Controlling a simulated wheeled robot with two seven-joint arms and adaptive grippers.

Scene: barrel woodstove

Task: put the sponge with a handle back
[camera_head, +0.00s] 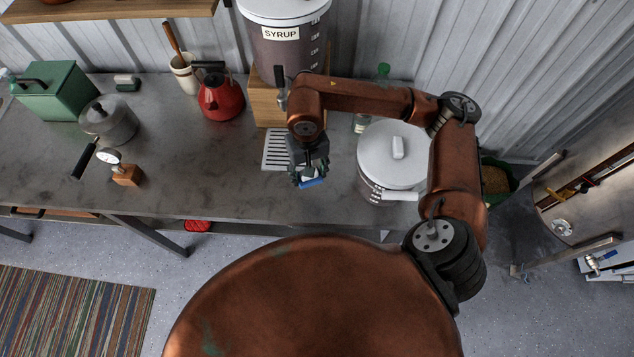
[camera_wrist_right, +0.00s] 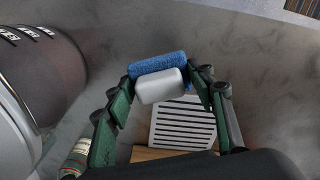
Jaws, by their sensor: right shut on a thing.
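The sponge with a handle has a blue pad (camera_head: 313,183) and a white handle. My right gripper (camera_head: 308,176) is shut on it, above the grey counter and just right of and in front of the white slotted grate (camera_head: 274,152). In the right wrist view the blue sponge (camera_wrist_right: 152,66) and its white handle (camera_wrist_right: 160,87) sit between the green fingers of the gripper (camera_wrist_right: 166,80). The slotted grate (camera_wrist_right: 183,125) shows beyond them. My left gripper is not in view.
A white-lidded pot (camera_head: 393,155) stands close right of the gripper. A syrup container (camera_head: 285,48) on a wooden stand (camera_head: 266,103) is behind. A red kettle (camera_head: 221,98), a grey pot (camera_head: 108,121) and a green box (camera_head: 57,92) stand left. The front middle counter (camera_head: 220,185) is clear.

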